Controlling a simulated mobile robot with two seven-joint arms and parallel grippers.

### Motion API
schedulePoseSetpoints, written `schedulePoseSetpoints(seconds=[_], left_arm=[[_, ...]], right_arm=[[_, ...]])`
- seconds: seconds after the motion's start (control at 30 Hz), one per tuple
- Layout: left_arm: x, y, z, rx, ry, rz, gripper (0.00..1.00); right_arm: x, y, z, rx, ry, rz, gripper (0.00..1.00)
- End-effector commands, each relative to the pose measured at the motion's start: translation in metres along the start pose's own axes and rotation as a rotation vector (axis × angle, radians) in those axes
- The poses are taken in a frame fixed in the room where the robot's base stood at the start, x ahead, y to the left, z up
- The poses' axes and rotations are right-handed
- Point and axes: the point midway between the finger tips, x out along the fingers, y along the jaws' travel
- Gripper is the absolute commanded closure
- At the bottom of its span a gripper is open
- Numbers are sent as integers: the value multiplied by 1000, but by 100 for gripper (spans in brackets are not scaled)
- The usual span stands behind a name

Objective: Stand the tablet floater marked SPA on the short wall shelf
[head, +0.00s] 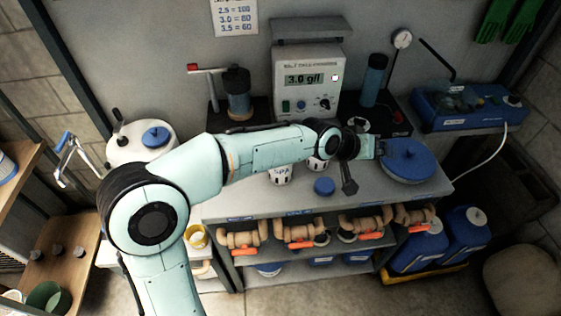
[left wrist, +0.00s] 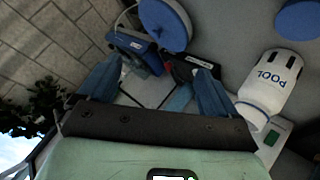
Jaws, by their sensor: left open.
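A white tablet floater (head: 282,173) with dark lettering, which seems to read SPA, stands on the grey bench below my left forearm. A second white floater (head: 317,164) is beside it, partly hidden by my wrist. In the left wrist view, a white floater marked POOL (left wrist: 262,92) is to the right of my fingers. My left gripper (head: 374,148) is open and empty above the bench, right of both floaters, near a blue round lid; its spread fingers also show in the left wrist view (left wrist: 155,90). A short grey wall shelf (head: 306,29) sits above the meter; its top looks bare. My right gripper is out of view.
The meter (head: 307,80) stands at the back of the bench. A blue round lid (head: 410,160), a small blue cap (head: 324,186) and a blue bottle (head: 372,80) are nearby. A blue case (head: 468,105) is on the right. Hose valves (head: 300,232) line the bench front.

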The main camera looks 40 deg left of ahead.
Motion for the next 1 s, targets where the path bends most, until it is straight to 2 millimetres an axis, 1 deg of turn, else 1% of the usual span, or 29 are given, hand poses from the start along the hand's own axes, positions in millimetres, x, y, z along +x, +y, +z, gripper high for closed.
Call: schedulePoseSetpoints(seconds=[0.03,0.1,0.17,0.27,0.37,0.47,0.5,0.57,0.6,0.7,0.8,0.83,0.9,1.0], left_arm=[[8,8,6,-1,49,49,8],[16,14,8,-7,143,95,8],[19,14,9,-15,231,110,8],[20,2,10,-26,385,80,8],[12,-24,14,-25,536,-17,8],[-5,-58,23,2,673,-174,8],[-14,-74,28,21,722,-251,8],[-31,-95,37,56,784,-372,8],[-43,-108,42,83,820,-453,8],[-73,-134,56,153,882,-637,8],[-97,-149,65,212,916,-771,8],[-102,-151,67,225,923,-799,8],[-110,-156,69,246,932,-844,8],[-112,-162,64,255,939,-869,8]], right_arm=[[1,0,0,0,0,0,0],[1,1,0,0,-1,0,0],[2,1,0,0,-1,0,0],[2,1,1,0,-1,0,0],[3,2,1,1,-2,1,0],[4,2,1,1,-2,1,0],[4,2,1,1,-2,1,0],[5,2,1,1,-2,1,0],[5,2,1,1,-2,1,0],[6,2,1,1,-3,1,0],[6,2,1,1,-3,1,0],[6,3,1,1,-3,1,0],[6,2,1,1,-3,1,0],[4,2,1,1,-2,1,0]])
